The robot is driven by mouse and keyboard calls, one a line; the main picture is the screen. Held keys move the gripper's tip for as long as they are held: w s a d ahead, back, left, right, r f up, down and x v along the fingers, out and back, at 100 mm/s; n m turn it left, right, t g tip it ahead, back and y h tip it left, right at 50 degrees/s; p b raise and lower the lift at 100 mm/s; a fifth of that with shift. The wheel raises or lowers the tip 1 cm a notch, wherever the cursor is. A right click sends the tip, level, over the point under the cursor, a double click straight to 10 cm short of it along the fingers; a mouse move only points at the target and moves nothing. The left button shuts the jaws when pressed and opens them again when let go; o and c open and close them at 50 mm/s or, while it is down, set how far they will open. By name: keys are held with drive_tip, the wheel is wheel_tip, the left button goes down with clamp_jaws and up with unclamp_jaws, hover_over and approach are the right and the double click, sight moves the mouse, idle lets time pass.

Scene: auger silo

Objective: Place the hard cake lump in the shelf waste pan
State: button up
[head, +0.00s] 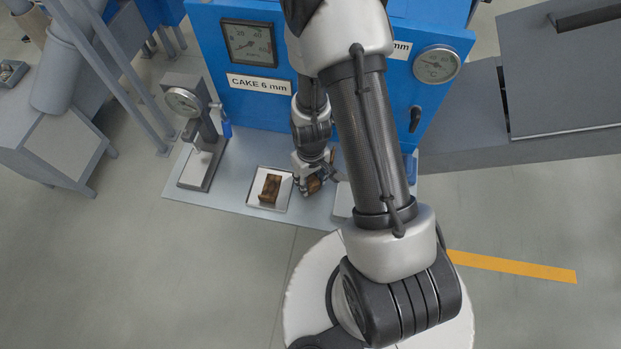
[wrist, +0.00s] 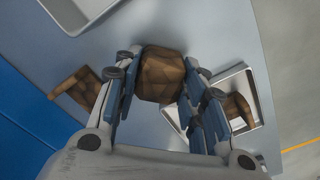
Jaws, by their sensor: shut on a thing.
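My gripper (head: 314,182) is shut on a faceted brown lump, the hard cake lump (wrist: 162,74), which sits between its fingers (wrist: 160,92) in the wrist view. In the head view the lump (head: 315,186) shows at the fingertips, above the grey shelf. A shallow pale pan (head: 284,203) lies left of my gripper, with a brown block (head: 270,188) in it. Another pale pan (head: 342,203) is partly hidden behind my arm, to the right. Which one is the waste pan is not readable. Whether the lump touches the shelf cannot be told.
A dial gauge stand (head: 195,140) stands at the shelf's left end. The blue cabinet (head: 245,110) with gauges rises behind the shelf (head: 232,186). Another brown piece (wrist: 75,90) shows left of my fingers in the wrist view. A grey bench (head: 470,135) is at right.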

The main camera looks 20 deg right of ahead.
drive_tip(key=o, duration=1.1)
drive_tip(key=shift+f, duration=0.1)
